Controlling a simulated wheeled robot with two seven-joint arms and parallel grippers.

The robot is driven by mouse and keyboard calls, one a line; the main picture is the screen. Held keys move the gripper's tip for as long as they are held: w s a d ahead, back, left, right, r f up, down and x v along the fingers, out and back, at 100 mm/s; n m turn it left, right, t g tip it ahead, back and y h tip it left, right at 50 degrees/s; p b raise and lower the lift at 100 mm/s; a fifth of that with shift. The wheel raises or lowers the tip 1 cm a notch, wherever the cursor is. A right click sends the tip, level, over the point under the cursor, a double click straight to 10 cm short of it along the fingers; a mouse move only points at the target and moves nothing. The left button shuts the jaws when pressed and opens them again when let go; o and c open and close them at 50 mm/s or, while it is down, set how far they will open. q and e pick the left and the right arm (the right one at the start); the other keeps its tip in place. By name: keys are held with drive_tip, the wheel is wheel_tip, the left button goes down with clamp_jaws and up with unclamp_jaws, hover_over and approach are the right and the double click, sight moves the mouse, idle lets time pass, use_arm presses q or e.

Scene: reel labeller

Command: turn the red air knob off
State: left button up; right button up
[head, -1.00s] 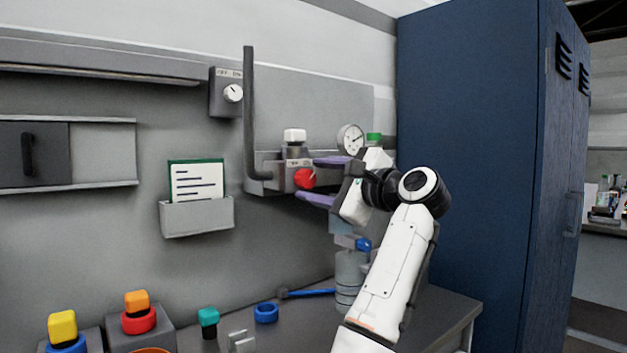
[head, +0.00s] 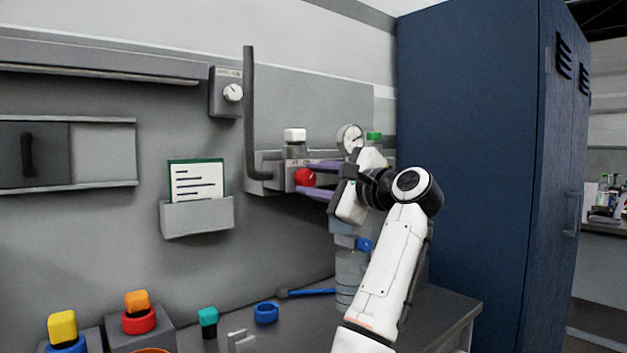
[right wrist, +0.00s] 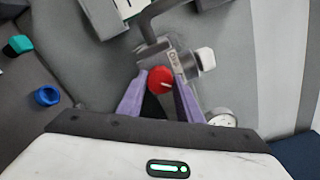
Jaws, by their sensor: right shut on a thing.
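The red air knob (head: 305,177) sits on the front of a grey valve block (head: 268,178) on the wall. It also shows in the right wrist view (right wrist: 160,80), with a light pointer mark on its face. My right gripper (head: 312,180) has its purple fingers on either side of the knob and is shut on it. In the right wrist view the fingertips (right wrist: 161,82) meet the knob's two sides. The small label on the block is too blurred to read. My left gripper does not show.
A pressure gauge (head: 350,138) and a white-capped fitting (head: 294,136) stand close by the knob. A dark vertical pipe (head: 250,110) runs down at left. A white dial switch (head: 232,93) is above left. A blue locker (head: 470,150) stands at right.

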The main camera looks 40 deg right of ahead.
drive_tip(key=n+p, duration=0.1)
drive_tip(key=n, duration=0.3)
drive_tip(key=shift+n, duration=0.4)
drive_tip(key=n+p, duration=0.1)
drive_tip(key=n, duration=0.2)
drive_tip(key=shift+n+p, duration=0.3)
drive_tip(key=n+p, duration=0.1)
drive_tip(key=n, duration=0.2)
drive_tip(key=shift+n, duration=0.3)
drive_tip(key=n+p, duration=0.1)
drive_tip(key=n, duration=0.2)
drive_tip(key=shift+n+p, duration=0.55)
drive_tip(key=shift+n, duration=0.65)
drive_tip(key=o, duration=1)
drive_tip(key=shift+o, duration=0.2)
